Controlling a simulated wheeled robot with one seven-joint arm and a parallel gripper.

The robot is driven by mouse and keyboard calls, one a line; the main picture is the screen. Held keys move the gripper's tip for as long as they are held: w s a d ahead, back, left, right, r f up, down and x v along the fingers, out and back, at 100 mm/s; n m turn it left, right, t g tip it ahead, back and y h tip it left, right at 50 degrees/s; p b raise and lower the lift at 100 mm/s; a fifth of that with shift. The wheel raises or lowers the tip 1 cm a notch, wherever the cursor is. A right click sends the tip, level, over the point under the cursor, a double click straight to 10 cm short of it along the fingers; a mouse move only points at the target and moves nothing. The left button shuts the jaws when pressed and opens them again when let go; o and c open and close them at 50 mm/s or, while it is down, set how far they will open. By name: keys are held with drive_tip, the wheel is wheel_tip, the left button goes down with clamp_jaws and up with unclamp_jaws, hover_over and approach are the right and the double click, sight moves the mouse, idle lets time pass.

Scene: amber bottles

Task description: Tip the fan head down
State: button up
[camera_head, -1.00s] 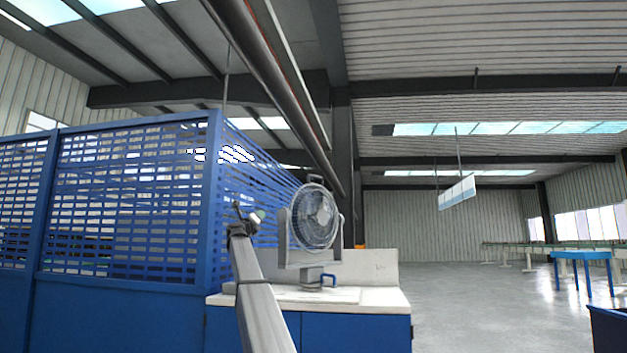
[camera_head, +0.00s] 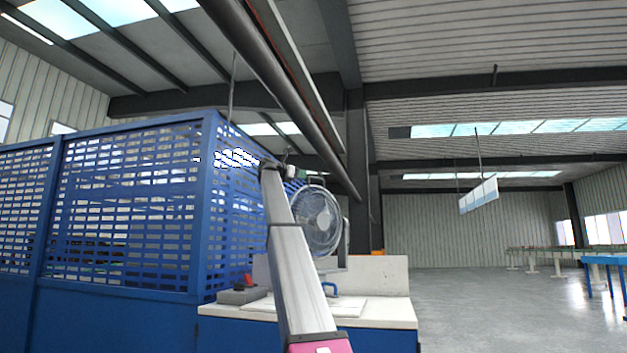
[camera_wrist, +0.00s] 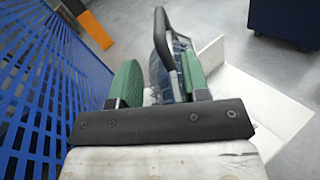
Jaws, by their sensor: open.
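The fan (camera_head: 321,222) stands on the white bench, its round caged head upright and facing right. My arm crosses in front of its left side and hides part of its frame and stand. My gripper (camera_head: 293,172) is at the upper left of the fan head, near its top edge. In the wrist view my gripper (camera_wrist: 160,80) is open, with a green pad on each side. The fan's dark handle (camera_wrist: 163,35) and part of its grille (camera_wrist: 172,70) show between and beyond the pads. I cannot tell whether either pad touches the fan.
A blue slatted partition (camera_head: 130,210) stands close on the left. The white bench (camera_head: 385,312) has a blue front. A grey box with a red knob (camera_head: 242,291) sits on it, left of my arm. Open floor (camera_head: 480,310) lies to the right.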

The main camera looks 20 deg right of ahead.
sight(312, 177)
drive_tip(key=x, duration=0.8)
drive_tip(key=shift+w+d, duration=0.15)
drive_tip(key=shift+w, duration=0.05)
drive_tip(key=shift+c, duration=0.2)
